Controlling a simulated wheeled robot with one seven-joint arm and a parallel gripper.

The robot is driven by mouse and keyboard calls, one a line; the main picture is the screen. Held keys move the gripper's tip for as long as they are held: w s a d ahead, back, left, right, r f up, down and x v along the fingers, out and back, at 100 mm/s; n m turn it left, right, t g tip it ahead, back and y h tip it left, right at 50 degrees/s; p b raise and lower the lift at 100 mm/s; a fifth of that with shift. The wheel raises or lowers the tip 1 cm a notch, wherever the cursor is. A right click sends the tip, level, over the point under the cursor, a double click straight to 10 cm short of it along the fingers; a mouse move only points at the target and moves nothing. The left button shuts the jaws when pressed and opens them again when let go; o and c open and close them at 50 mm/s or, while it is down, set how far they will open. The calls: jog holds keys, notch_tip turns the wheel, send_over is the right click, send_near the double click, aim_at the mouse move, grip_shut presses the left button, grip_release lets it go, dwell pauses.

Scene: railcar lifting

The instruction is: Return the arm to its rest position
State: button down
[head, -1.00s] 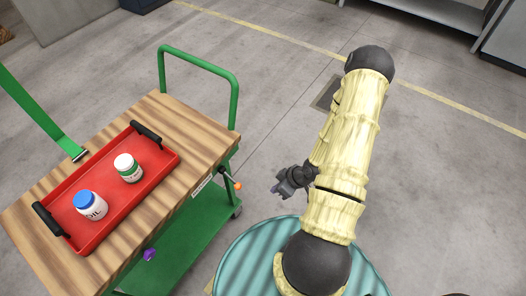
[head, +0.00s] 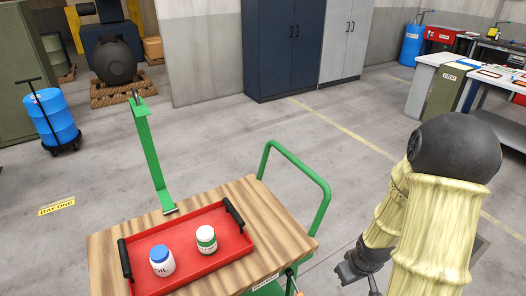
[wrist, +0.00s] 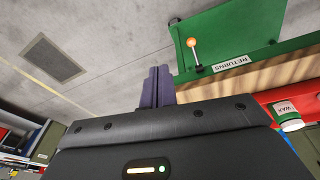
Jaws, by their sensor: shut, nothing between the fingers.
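My gripper (head: 358,272) hangs to the right of the wooden cart, beside its right end and apart from it. Its dark fingers (wrist: 157,86) are together in the wrist view, with nothing between them. My arm (head: 440,220) is bent, with its dark round joint high at the right of the head view. The arm covers part of the floor behind it.
The green cart's wooden top (head: 108,248) holds a red tray (head: 232,256) with a blue-capped jar (head: 162,261) and a green-and-white jar (head: 206,239). Its green handle (head: 318,190) rises near my arm. Clear floor (head: 230,130) lies behind. A workbench (head: 430,85) stands far right.

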jog(key=s+a+r+m, duration=0.2)
jog(key=a+r, duration=0.2)
jog(key=r, duration=0.3)
jog(key=s+a+r+m+p, duration=0.1)
jog(key=a+r, duration=0.3)
jog(key=r, duration=0.4)
jog(key=shift+s+a+m+p, duration=0.3)
jog(key=shift+s+a+m, duration=0.1)
jog(key=shift+s, duration=0.45)
